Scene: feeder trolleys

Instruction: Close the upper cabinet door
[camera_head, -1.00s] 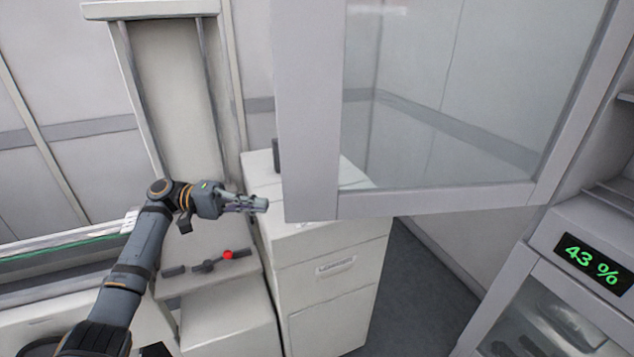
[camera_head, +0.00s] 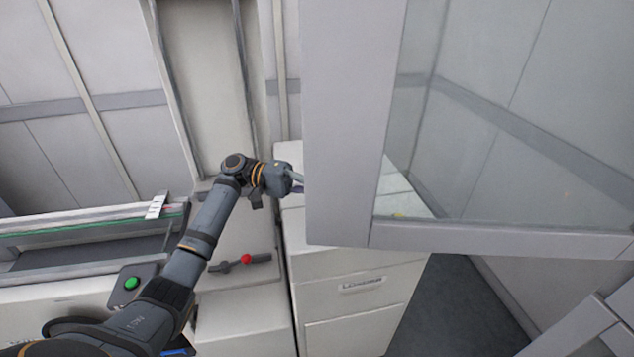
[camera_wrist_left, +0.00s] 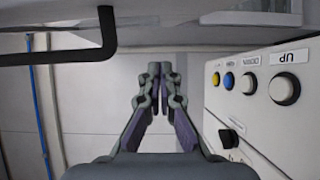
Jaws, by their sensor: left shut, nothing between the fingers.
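The upper cabinet door (camera_head: 350,120) is a large glass panel in a light grey frame. It stands open across the right half of the head view, and its left frame bar hangs beside my arm. My left gripper (camera_head: 298,180) is at the left edge of this bar, and its fingertips are partly hidden behind it. In the left wrist view my left gripper (camera_wrist_left: 160,75) is shut with nothing between the fingers. I cannot tell whether it touches the door. A black bar handle (camera_wrist_left: 62,57) shows at upper left there. My right gripper is not in view.
A white drawer cabinet (camera_head: 365,315) stands below the door. A panel with several push buttons (camera_wrist_left: 284,88) is close on the right in the wrist view. A green button box (camera_head: 131,283) and a red-knobbed lever (camera_head: 245,259) are near my arm. Dark floor (camera_head: 455,310) is clear at right.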

